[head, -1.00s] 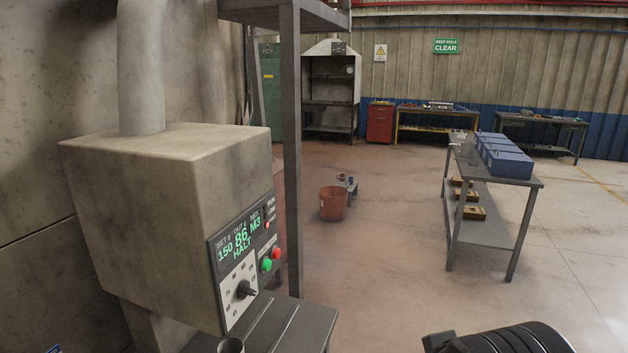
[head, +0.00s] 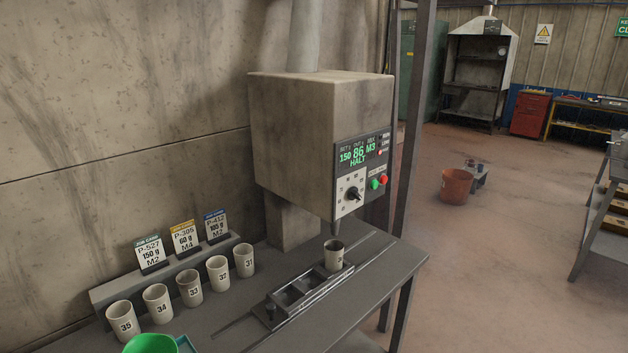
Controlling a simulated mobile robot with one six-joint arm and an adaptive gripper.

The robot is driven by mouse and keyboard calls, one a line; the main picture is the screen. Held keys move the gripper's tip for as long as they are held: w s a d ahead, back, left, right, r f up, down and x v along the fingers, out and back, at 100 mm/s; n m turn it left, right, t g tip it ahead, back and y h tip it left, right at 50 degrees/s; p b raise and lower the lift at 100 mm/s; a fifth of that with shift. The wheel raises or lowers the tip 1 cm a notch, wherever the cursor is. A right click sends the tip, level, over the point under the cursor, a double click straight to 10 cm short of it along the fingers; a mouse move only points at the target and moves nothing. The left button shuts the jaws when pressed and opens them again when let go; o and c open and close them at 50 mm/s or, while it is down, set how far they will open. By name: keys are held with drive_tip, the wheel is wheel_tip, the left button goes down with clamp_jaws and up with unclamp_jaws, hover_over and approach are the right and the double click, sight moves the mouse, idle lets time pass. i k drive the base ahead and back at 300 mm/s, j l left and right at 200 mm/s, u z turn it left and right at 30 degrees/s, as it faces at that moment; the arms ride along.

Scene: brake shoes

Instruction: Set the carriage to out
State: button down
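The carriage (head: 292,296) is a dark metal frame with open slots. It sits on rails on the grey bench (head: 232,318), with a small upright knob (head: 270,311) at its near left end. A pale numbered cup (head: 334,254) stands at its far right end, below the nozzle of the dispensing machine (head: 315,130). The machine's panel (head: 361,158) shows 150, 86, M3 and HALT, with a dial (head: 352,194), a green button (head: 374,184) and a red button (head: 384,180). My gripper is not in view.
Several cups numbered 31 to 35 (head: 190,287) stand along the wall side below three job cards (head: 185,241). A green container (head: 152,343) is cut off at the bottom edge. A grey post (head: 414,120) rises behind the bench. An orange bucket (head: 456,186) is on the floor.

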sight(284, 302)
drive_tip(key=i+l+u, duration=0.35)
drive_tip(key=l, duration=0.25)
drive_tip(key=i+l+u, duration=0.15)
drive_tip(key=i+l, duration=0.1)
drive_tip(key=l, duration=0.1)
